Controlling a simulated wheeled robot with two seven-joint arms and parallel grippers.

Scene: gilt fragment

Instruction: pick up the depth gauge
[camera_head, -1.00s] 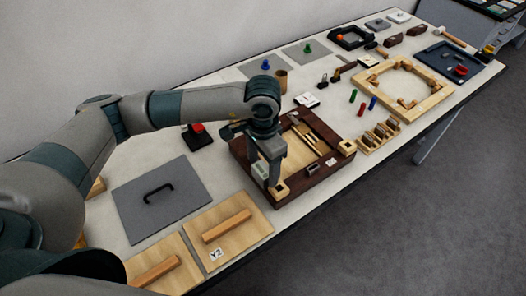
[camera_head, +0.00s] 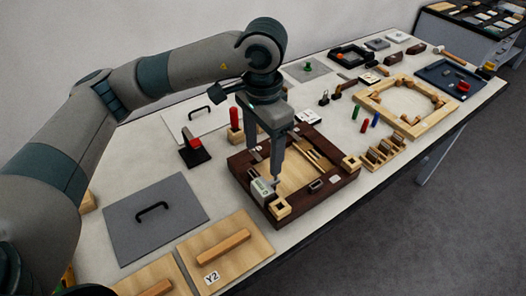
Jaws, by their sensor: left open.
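What looks like the depth gauge (camera_head: 262,189), a small pale grey block with a greenish face, is at the near left part of the dark wooden tray (camera_head: 241,180). My left gripper (camera_head: 265,166) points down over the tray's left part and is open. One finger reaches down close beside the gauge; I cannot tell whether they touch. The other finger is shorter in view, farther back. Nothing shows held between the fingers. My right gripper is not in view.
Left of the tray are a grey plate with a black handle (camera_head: 156,216), a wooden board (camera_head: 226,250) and a red-and-black item (camera_head: 193,148).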

